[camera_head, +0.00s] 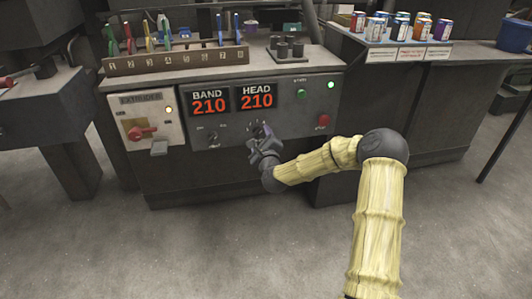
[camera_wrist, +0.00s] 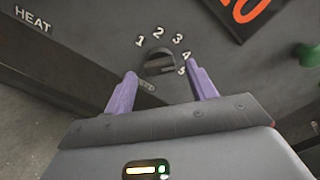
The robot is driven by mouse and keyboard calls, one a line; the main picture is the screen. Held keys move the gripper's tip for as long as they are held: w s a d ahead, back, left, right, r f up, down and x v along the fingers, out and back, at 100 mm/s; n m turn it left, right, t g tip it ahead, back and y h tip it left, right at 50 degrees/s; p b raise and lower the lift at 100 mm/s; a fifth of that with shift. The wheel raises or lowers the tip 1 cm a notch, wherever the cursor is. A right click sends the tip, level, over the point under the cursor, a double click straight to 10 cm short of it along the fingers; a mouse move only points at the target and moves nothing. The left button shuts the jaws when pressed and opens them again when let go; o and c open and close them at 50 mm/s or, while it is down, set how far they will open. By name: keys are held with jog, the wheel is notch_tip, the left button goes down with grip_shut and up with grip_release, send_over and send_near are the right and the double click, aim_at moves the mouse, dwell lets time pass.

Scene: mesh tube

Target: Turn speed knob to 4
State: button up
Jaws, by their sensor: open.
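The speed knob (camera_wrist: 160,62) is a dark round knob on the grey panel, with white numbers 1 to 5 in an arc above and right of it. Its raised bar lies across it, slightly tilted; I cannot tell surely which number it points to. My gripper (camera_wrist: 161,84) is open, its two purple fingers on either side of the knob, seemingly a little short of it.
The panel (camera_head: 285,125) also has BAND and HEAD displays (camera_head: 232,101) reading 210, another knob (camera_head: 212,137), a red button (camera_head: 323,120) and a green one (camera_head: 300,94). A red-handled switch (camera_head: 142,133) is at left. Cans (camera_head: 402,25) and a tool rack (camera_head: 175,60) stand above.

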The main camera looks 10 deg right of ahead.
jog(key=s+p, duration=0.4)
jog(key=s, duration=1.3)
jog(key=s+a+f+n+g+y+p, duration=0.1)
jog(key=s+a+f+n+g+y, duration=0.2)
jog(key=n, duration=0.5)
jog(key=s+a+n+g+p, duration=0.1)
jog(key=s+a+n+g, duration=0.15)
jog(key=n+g, duration=0.4)
jog(key=s+d+r+n+g+h+p, duration=0.1)
jog(key=s+d+r+n+g+h, duration=0.15)
jog(key=s+r+n, duration=0.45)
jog(key=s+d+r+n+g+h+p, duration=0.1)
jog(key=s+d+r+n+g, duration=0.3)
jog(key=s, duration=0.6)
notch_tip(320, 180, up, 36)
jog(key=a+p, duration=0.1)
jog(key=p, duration=3.7)
jog(key=shift+t, duration=0.3)
jog(key=shift+a+n+y, duration=0.1)
jog(key=shift+n+y, duration=0.15)
